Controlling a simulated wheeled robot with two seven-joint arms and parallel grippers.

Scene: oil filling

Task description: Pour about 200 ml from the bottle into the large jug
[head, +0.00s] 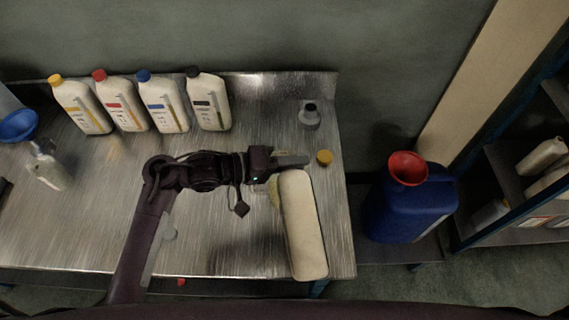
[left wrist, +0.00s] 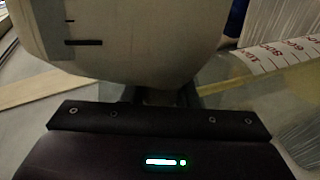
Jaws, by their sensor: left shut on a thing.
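The cream bottle (head: 304,230) is tilted well over in the head view, its long side facing up. My left gripper (head: 284,163) is shut on it at its upper end. The bottle also fills the upper part of the left wrist view (left wrist: 125,42). A clear jug with a red scale (left wrist: 278,57) is at the right of that view, close to the bottle. A yellowish patch (head: 273,192) shows beside the bottle in the head view. The bottle's mouth and any stream are hidden. My right gripper is not in view.
A yellow cap (head: 324,158) and a small grey container (head: 310,116) are on the metal table. Several capped bottles (head: 160,105) stand along the back. A blue funnel (head: 18,125) is at left. A blue can (head: 410,207) with a red funnel (head: 407,168) is beyond the table's right edge.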

